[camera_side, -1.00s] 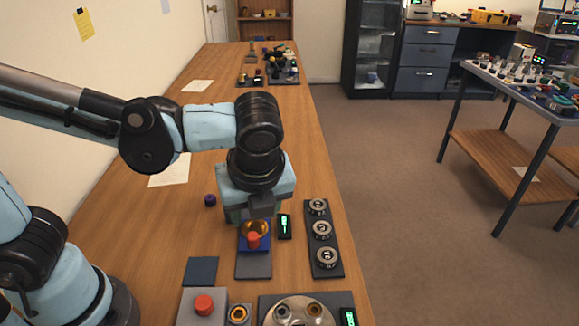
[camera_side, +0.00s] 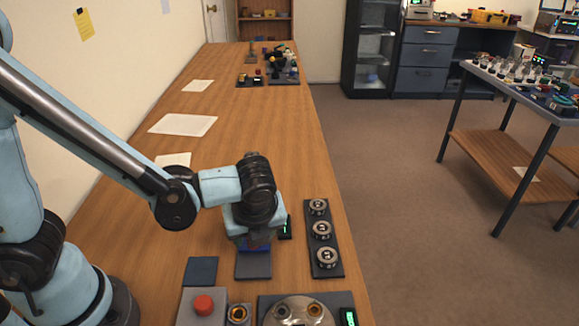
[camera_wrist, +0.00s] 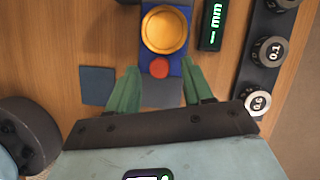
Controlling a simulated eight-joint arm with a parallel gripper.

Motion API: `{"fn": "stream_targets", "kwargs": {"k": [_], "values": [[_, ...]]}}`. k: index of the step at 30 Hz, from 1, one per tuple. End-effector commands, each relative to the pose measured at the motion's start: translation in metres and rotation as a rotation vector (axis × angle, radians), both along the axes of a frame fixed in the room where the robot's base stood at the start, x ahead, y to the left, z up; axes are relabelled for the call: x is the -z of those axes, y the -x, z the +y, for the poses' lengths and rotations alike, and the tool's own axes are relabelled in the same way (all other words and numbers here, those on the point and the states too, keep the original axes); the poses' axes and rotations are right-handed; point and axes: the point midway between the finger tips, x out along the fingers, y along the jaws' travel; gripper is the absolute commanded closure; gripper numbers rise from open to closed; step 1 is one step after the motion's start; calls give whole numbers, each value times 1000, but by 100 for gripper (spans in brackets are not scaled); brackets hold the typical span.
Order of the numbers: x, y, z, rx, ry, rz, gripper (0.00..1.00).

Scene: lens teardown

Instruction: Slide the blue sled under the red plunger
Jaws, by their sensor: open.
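The blue sled (camera_wrist: 177,66) carries a round gold dish (camera_wrist: 165,30) and has a red knob (camera_wrist: 159,67) at its near end. It lies on a grey track (camera_wrist: 163,93); the track's near part also shows in the side view (camera_side: 253,266). My gripper (camera_wrist: 160,72) is open, with one green finger on each side of the red knob and a gap on both sides. In the side view my gripper hides most of the sled and the knob. I cannot clearly identify a separate red plunger; a red domed button (camera_side: 204,305) sits on a grey block at the front.
A small green-lit mm display (camera_wrist: 213,25) stands right of the sled. A dark strip with several round numbered weights (camera_side: 322,230) lies further right. A dark square pad (camera_side: 201,271) lies to the left. A plate with round fittings (camera_side: 303,311) is at the front edge.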

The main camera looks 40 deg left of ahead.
Motion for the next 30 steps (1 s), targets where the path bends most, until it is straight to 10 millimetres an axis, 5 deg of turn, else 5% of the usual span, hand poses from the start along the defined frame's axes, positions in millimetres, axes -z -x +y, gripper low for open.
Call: {"fn": "stream_targets", "kwargs": {"k": [16,26,30], "values": [[13,-2,5,0,0,0,49],[13,-2,5,0,0,0,100],[13,-2,5,0,0,1,100]]}}
